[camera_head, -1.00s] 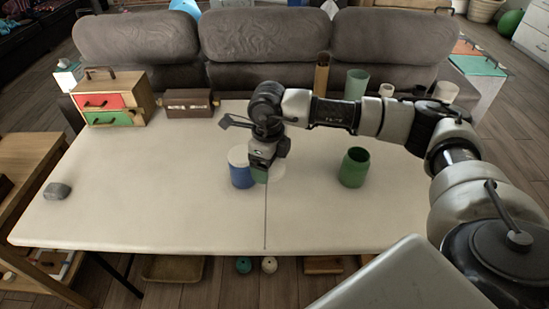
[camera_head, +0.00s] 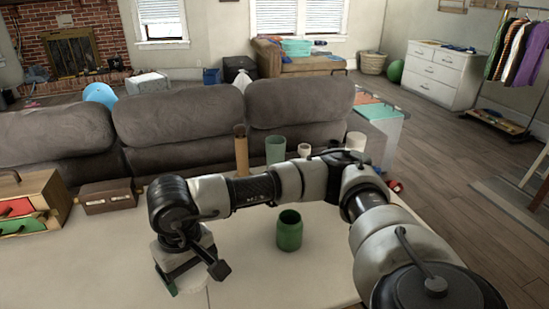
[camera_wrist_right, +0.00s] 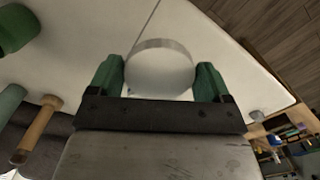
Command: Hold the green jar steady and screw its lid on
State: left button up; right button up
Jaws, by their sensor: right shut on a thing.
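The green jar (camera_head: 289,230) stands upright and open-topped on the pale table, right of my right gripper in the head view. Part of a green object, seemingly the jar, shows at the upper left of the wrist view (camera_wrist_right: 15,30). My right gripper (camera_head: 178,281) points down near the bottom edge of the head view. In the wrist view its green fingertips (camera_wrist_right: 160,78) are shut on a round white lid (camera_wrist_right: 160,68), one at each side. The lid is mostly hidden in the head view. My left gripper is not in view.
Behind the jar stand a brown bottle-like object (camera_head: 241,152), a teal cup (camera_head: 275,150) and small white cups (camera_head: 304,151). A brown box (camera_head: 108,197) and a small drawer chest (camera_head: 30,212) are at the left. A grey sofa (camera_head: 200,125) borders the table's back.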

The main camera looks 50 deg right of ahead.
aim_at(289, 230)
jog(key=k+l+z, duration=0.15)
jog(key=l, duration=0.35)
jog(key=l+z, duration=0.15)
jog(key=l, duration=0.3)
jog(key=k+l+z, duration=0.15)
jog(key=l, duration=0.35)
